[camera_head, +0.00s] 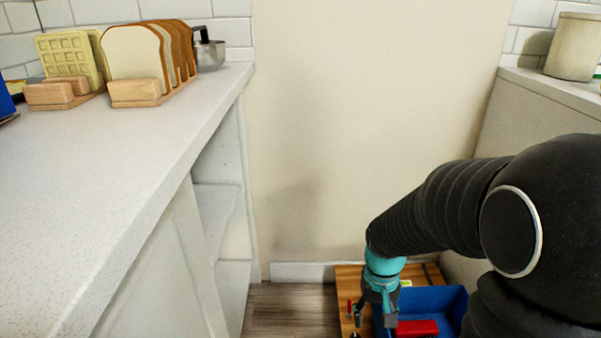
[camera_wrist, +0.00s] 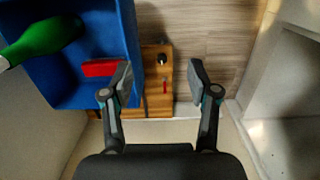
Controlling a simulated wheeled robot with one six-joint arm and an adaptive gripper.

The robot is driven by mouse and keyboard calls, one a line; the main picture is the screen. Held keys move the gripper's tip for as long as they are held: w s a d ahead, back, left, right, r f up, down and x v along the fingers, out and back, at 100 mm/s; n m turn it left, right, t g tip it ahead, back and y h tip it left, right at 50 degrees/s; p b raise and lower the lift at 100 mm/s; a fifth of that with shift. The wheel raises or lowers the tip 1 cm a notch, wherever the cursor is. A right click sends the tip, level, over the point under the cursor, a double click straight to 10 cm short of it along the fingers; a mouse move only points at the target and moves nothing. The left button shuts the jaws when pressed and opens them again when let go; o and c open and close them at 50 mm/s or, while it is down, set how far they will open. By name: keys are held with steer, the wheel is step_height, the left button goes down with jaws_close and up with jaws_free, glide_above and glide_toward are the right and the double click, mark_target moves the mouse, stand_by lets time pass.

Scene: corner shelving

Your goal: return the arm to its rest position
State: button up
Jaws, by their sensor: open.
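My gripper (camera_wrist: 161,84) is open and empty in the wrist view, with its two fingers spread apart. It points down over a wooden board (camera_wrist: 155,102) beside a blue bin (camera_wrist: 92,32). In the head view my arm bends down at the right, and my gripper (camera_head: 378,310) hangs at the bin's left side. The blue bin (camera_head: 448,300) holds a red block (camera_head: 417,328), which also shows in the wrist view (camera_wrist: 101,68). A green bottle-like object (camera_wrist: 45,35) lies over the bin in the wrist view.
A white counter (camera_head: 110,150) runs along the left, with toast slices (camera_head: 135,55) and waffles (camera_head: 66,58) in wooden racks and a metal pot (camera_head: 209,54). Another counter with a beige canister (camera_head: 573,46) is at the right. Wooden floor (camera_head: 285,308) is clear between.

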steer(key=s+r+t+p, duration=0.1)
steer(key=s+r+t, duration=0.2)
steer(key=r, duration=0.7)
steer(key=s+r+t+p, duration=0.2)
steer(key=s+r+t, duration=0.1)
steer(key=s+r, duration=0.5)
step_height(320, 180, up, 3)
steer(key=shift+s+a+r, duration=0.15)
steer(key=shift+a, duration=0.05)
stand_by(0.8)
